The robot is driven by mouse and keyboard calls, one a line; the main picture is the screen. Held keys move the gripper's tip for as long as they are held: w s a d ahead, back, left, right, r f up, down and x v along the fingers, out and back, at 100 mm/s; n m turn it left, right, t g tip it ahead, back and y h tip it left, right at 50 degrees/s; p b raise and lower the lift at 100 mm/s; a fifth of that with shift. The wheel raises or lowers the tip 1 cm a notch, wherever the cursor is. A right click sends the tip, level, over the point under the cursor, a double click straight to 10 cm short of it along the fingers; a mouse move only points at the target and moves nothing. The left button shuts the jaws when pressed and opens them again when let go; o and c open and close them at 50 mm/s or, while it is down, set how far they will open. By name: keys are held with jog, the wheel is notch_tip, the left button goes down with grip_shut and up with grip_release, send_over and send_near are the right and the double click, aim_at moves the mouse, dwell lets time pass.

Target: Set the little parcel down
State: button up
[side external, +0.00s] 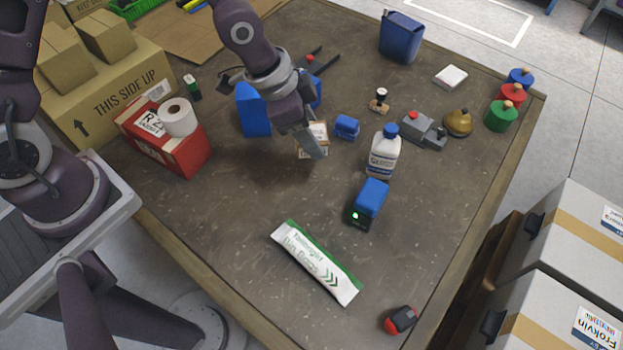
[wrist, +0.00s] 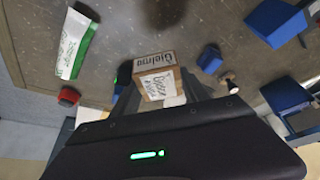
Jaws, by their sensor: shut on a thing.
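The little parcel (side external: 319,131) is a small cardboard box with white labels. In the side view it is partly hidden behind a finger of my gripper (side external: 312,143).
The brown table (side external: 225,218) has bare room at front left. Near the parcel are a small blue block (side external: 346,127), a white bottle (side external: 383,158) and a blue box (side external: 370,197). A white-green packet (side external: 314,262) lies in front. A red box (side external: 170,147) stands left.

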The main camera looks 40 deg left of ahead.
aim_at(318, 181)
notch_tip(318, 181, down, 12)
jog(key=shift+f, duration=0.1)
jog(key=shift+f, duration=0.1)
jog(key=o, duration=1.4)
